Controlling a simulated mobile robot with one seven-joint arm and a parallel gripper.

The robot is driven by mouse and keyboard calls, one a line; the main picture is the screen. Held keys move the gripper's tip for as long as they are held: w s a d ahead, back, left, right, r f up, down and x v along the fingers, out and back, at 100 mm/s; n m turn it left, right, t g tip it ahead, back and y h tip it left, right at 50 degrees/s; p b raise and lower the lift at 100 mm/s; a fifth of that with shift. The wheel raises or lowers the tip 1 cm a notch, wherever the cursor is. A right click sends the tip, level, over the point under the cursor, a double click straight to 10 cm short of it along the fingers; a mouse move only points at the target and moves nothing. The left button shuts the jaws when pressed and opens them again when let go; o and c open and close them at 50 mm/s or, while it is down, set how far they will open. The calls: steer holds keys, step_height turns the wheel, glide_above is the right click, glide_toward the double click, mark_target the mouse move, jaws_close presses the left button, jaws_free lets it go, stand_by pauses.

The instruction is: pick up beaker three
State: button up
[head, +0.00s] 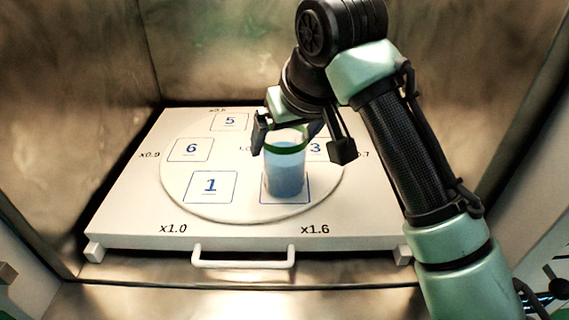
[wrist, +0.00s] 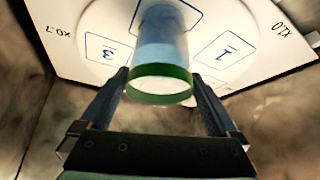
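One beaker (head: 285,172) with a green rim and pale blue contents stands upright on the front right square of the round plate. It hides that square's number, and I see no number on the beaker. It also shows in the wrist view (wrist: 161,50), its green rim nearest the camera. My gripper (head: 300,147) is at the height of the beaker's rim, with its fingers apart on either side. In the wrist view, my gripper (wrist: 159,77) has the beaker between its fingers. The head view shows a gap at the right finger, so it is open. Left finger contact is unclear.
The round plate (head: 240,206) has squares marked 1, 3, 5 and 6, with no beaker seen on them. It lies on a white board (head: 130,215) with a front handle (head: 243,263). Metal walls (head: 70,100) enclose the sides and back.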

jaws_close()
steer(key=shift+r, duration=0.15)
stand_by(0.4)
